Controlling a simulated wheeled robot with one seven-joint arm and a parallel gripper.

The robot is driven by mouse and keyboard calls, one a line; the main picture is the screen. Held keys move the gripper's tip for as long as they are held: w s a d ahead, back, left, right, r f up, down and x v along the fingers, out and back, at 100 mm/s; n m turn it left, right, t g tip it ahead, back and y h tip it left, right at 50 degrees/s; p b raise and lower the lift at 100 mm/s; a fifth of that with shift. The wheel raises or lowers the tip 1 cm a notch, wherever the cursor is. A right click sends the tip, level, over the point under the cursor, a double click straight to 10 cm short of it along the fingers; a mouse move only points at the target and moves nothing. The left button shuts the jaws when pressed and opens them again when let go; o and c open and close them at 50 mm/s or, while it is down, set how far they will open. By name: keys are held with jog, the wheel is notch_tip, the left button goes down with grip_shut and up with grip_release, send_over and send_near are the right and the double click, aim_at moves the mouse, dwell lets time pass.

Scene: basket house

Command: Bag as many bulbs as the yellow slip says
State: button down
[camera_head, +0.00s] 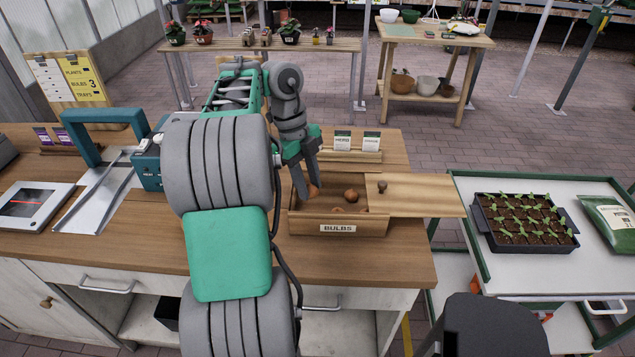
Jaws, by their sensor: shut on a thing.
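The yellow slip (83,78) on the board at the left lists plants, bulbs and trays, with a 3 beside "BULBS". The wooden box labelled "BULBS" (372,226) stands on the workbench. Its lid (425,193) is slid out to the right. Inside lie a brown bulb (351,195) and another low near the front wall (337,210). My gripper (308,189) points down into the box's left part, shut on a brown bulb (315,191) that shows beside its fingertips. I cannot make out a bag; my arm hides part of the bench.
A teal-handled device (147,163) with a metal tray stands left of my arm, beside a flat device with a screen (35,205). Seed packets (343,140) stand behind the box. A cart at the right bears a seedling tray (525,222) and a green bag (607,220).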

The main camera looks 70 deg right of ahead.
jog(key=a, duration=0.1)
jog(key=a+r, duration=0.1)
jog(key=a, duration=0.1)
jog(key=shift+a+r, duration=0.15)
jog(key=shift+r, duration=0.15)
jog(key=shift+w, duration=0.15)
